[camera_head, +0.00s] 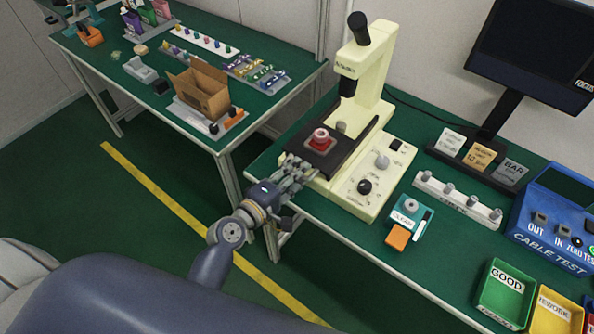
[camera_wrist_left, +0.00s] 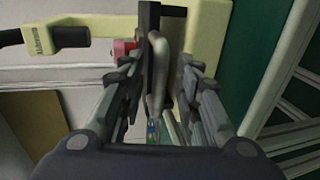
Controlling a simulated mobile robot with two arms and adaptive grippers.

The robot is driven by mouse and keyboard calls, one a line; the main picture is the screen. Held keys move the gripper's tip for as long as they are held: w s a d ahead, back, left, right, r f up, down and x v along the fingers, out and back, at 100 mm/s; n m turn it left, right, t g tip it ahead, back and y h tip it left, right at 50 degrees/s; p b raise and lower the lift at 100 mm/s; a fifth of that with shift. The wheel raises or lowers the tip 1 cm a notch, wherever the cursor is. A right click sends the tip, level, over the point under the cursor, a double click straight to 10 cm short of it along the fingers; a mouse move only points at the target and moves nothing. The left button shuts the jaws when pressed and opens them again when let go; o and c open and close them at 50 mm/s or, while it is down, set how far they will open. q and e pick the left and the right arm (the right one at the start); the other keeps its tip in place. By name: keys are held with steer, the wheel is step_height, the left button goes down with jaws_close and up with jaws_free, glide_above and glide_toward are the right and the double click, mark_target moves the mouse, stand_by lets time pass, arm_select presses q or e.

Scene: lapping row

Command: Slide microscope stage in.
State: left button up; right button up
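The cream microscope (camera_head: 372,85) stands at the left end of the right-hand bench. Its dark stage (camera_head: 350,150) carries a red round part (camera_head: 321,138), which also shows in the wrist view (camera_wrist_left: 122,46). My left gripper (camera_head: 297,166) is at the stage's front left edge, low beside the microscope base. In the left wrist view its fingers (camera_wrist_left: 170,62) are apart, with a grey curved bar (camera_wrist_left: 159,75) visible between them. I cannot tell whether the fingers touch the bar. The fingers hide part of the stage edge. My right gripper is not in view.
A control panel with knobs (camera_head: 365,187) adjoins the microscope. To its right are a teal CLEAN box (camera_head: 412,212), a white CHECK rack (camera_head: 457,200), a blue cable tester (camera_head: 560,215) and a green GOOD bin (camera_head: 505,290). Another bench with a cardboard box (camera_head: 203,92) stands at left.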

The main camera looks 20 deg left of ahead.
mark_target(317, 151)
arm_select(q)
steer(key=shift+w+d, duration=0.1)
steer(key=shift+w, duration=0.1)
jaws_close()
steer(key=x, duration=0.3)
steer(key=r+x, duration=0.1)
steer(key=x, duration=0.3)
steer(key=r+x, duration=0.1)
steer(key=x, duration=0.3)
steer(key=shift+w+d+r+p, duration=0.1)
steer(key=shift+w+r+p, duration=0.05)
steer(key=shift+w+p, duration=0.2)
jaws_free()
